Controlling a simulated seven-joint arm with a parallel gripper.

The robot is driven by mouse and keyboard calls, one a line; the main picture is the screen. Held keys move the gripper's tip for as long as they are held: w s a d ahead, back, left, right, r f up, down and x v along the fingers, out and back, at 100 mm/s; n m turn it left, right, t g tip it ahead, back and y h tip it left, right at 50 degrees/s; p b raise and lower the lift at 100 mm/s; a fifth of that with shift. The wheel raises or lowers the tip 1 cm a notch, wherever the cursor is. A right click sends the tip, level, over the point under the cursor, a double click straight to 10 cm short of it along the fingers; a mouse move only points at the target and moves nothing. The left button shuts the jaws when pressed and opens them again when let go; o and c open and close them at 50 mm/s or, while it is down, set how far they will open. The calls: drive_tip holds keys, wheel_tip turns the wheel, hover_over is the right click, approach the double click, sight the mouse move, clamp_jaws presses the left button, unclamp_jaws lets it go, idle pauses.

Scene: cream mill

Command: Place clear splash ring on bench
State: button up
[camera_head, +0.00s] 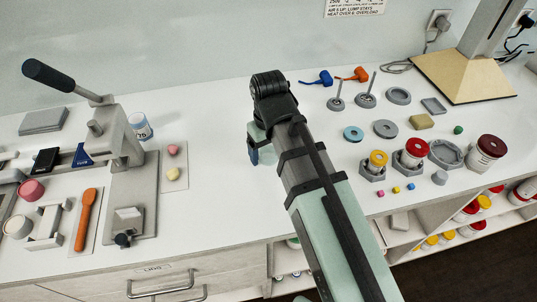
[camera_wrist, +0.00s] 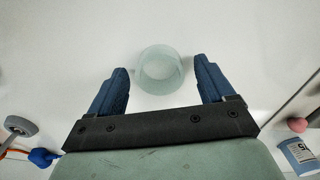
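The clear splash ring (camera_wrist: 160,70) is a pale, see-through short cylinder on the white bench (camera_wrist: 60,60). In the wrist view it lies between the tips of my two blue fingers. My gripper (camera_wrist: 162,72) is open, with a gap on each side of the ring, so neither finger appears to touch it. In the head view my gripper (camera_head: 256,154) points down at the bench, left of my arm. There the ring is mostly hidden by my gripper and arm, and hard to make out.
A lever press (camera_head: 120,140) and a labelled jar (camera_head: 140,125) stand to the left. Several parts, including a teal ring (camera_head: 353,133), a grey ring (camera_head: 385,129) and a red-lidded jar (camera_head: 487,152), stand to the right. The bench around my gripper is clear.

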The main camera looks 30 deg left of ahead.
drive_tip(key=c, duration=1.1)
drive_tip(key=shift+o, duration=0.2)
drive_tip(key=shift+r, duration=0.1)
wheel_tip(320, 180, up, 10)
drive_tip(key=w+a+r+m, duration=0.2)
drive_tip(key=w+a, duration=0.3)
drive_tip(key=a, duration=0.1)
drive_tip(key=w+d+m, duration=0.1)
drive_tip(key=w+d, duration=0.3)
drive_tip(key=w, duration=0.4)
drive_tip(key=w+d+r+m, duration=0.15)
drive_tip(key=w+d, duration=0.25)
drive_tip(key=w, duration=0.4)
drive_tip(key=w+d+m, duration=0.2)
drive_tip(key=w+d, duration=0.2)
drive_tip(key=w, duration=0.5)
drive_tip(key=w+d+m, duration=0.1)
drive_tip(key=w+d, duration=0.4)
drive_tip(key=d, duration=0.3)
drive_tip(key=w+d+m, duration=0.2)
drive_tip(key=w+d, duration=0.3)
drive_tip(key=d, duration=0.3)
drive_tip(key=w+d+m, duration=0.1)
drive_tip(key=w+d, duration=0.1)
drive_tip(key=d, duration=0.9)
drive_tip(key=w+d+f+m, duration=0.1)
drive_tip(key=w+d+m, duration=0.1)
drive_tip(key=d, duration=1)
drive_tip(key=shift+w+d+f, duration=0.15)
drive_tip(key=shift+d+f, duration=0.05)
